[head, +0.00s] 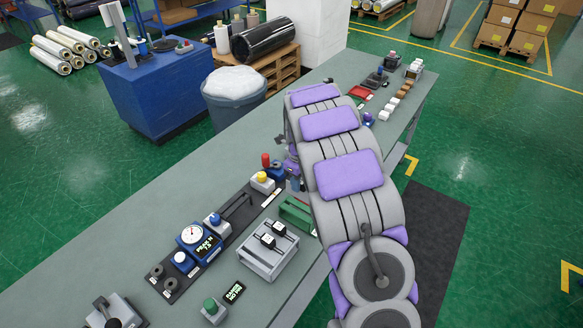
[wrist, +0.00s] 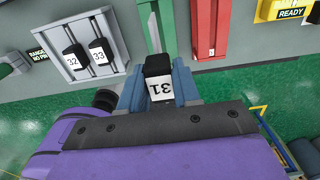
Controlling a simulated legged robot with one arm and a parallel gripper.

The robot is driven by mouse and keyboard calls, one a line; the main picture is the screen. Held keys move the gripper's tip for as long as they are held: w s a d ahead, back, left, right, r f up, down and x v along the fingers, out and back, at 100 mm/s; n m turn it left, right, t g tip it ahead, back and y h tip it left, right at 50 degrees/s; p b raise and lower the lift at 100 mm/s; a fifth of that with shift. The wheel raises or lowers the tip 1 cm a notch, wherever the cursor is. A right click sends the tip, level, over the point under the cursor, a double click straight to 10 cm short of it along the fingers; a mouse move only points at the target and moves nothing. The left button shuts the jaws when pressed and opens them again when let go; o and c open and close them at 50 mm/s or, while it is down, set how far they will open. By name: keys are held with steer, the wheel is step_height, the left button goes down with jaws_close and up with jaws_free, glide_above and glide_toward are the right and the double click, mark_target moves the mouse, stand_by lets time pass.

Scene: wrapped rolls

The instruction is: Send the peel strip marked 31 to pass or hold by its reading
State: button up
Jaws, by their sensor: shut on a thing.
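In the wrist view my gripper (wrist: 158,74) is shut on the peel strip marked 31 (wrist: 161,92), a black-topped piece with a white label that reads upside down. Its blue fingers press on both sides. A green tray (wrist: 153,22) lies just beyond the strip, and a red tray (wrist: 206,25) is to its right. The green tray also shows in the head view (head: 297,212). A blue gauge box (head: 199,241) with a dial and lit display seems to read PEAK N 7.5. In the head view my arm hides most of the gripper and the held strip.
A grey rack (head: 268,262) holds strips 32 (wrist: 72,60) and 33 (wrist: 98,55), left of the green tray. A yellow READY unit (wrist: 284,11) is at the far right in the wrist view. Coloured buttons and a small display (head: 234,292) stand nearby on the long grey bench (head: 130,240).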

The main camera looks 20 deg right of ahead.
mark_target(298, 197)
steer(key=shift+d, duration=0.4)
steer(key=shift+a, duration=0.1)
steer(key=shift+w+a, duration=0.2)
steer(key=shift+a, duration=0.1)
steer(key=shift+a+f, duration=0.15)
steer(key=shift+f, duration=0.2)
steer(key=f, duration=0.4)
steer(key=shift+d+f, duration=0.2)
steer(key=shift+a, duration=0.1)
stand_by(0.8)
